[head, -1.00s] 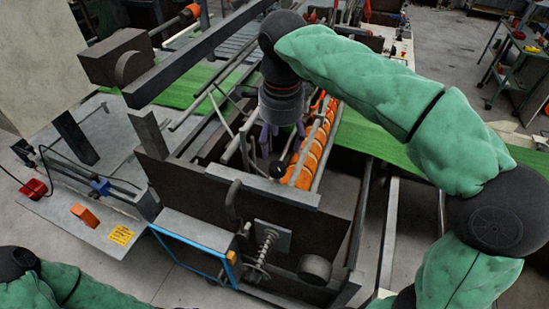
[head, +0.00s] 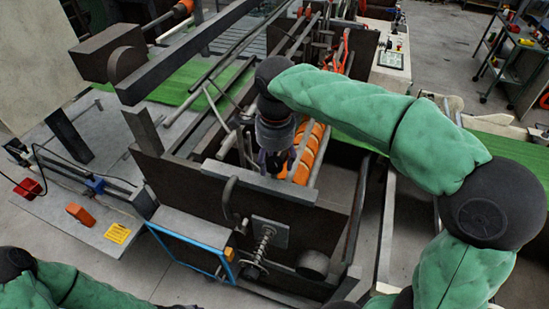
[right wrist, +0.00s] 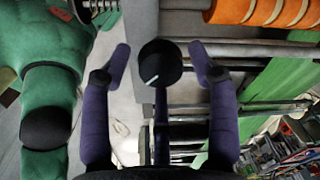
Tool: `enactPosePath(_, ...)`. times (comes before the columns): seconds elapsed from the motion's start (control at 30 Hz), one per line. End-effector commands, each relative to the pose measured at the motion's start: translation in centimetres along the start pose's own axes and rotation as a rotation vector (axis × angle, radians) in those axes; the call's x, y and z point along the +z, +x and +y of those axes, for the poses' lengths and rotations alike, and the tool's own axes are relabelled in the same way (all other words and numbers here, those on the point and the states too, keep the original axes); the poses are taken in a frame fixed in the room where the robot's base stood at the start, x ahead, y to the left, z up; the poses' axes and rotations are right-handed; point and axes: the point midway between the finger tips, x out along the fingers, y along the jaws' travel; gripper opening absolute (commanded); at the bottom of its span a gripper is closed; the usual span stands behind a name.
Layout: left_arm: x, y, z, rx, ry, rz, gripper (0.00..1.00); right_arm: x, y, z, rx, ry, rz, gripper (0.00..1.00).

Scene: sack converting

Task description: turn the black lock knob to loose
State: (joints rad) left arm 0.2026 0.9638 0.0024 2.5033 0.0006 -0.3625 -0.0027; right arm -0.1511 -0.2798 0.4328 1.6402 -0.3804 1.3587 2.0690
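The black lock knob (right wrist: 160,64) is round with a white pointer line on its face. In the right wrist view it sits between the two purple fingers of my right gripper (right wrist: 160,54), with a gap showing on each side. The right gripper is open and points down over the knob. In the head view the right gripper (head: 276,160) is in the machine frame beside the orange roller, and it largely hides the knob there. My left gripper is out of view; only part of the left arm shows at the lower left.
An orange-banded roller (head: 308,152) runs just beside the right gripper, with metal bars around it. A grey plate (head: 260,181) lies in front of it. A spring-loaded shaft (head: 262,245) and blue-edged box (head: 190,238) stand nearer. Green sheet (head: 170,87) lies behind.

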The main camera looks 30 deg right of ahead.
Motion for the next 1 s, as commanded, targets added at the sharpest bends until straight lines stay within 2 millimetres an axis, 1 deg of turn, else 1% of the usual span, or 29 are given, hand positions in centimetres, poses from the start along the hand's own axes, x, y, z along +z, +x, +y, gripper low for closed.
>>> enactPosePath(0.03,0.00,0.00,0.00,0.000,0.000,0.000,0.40,0.00,-0.01,0.00,0.000,0.000,0.000,0.37)
enactPosePath(0.07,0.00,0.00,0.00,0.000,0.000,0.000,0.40,0.00,-0.01,0.00,0.000,0.000,0.000,0.29)
enactPosePath(0.1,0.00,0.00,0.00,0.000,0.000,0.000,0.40,0.00,-0.01,0.00,0.000,0.000,0.000,0.17)
enactPosePath(0.13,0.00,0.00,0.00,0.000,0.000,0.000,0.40,0.00,-0.01,0.00,0.000,0.000,0.000,0.09)
enactPosePath(0.37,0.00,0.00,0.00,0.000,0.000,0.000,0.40,0.00,0.02,0.00,0.001,-0.005,0.000,0.09)
enactPosePath(0.57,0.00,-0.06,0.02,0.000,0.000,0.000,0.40,-0.01,0.03,0.00,0.001,-0.054,-0.002,0.09)
enactPosePath(0.77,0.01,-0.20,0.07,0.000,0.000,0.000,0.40,-0.02,0.03,-0.01,0.001,-0.176,-0.010,0.09)
enactPosePath(1.0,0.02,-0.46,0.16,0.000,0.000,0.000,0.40,-0.06,0.03,-0.01,0.002,-0.392,-0.024,0.09)
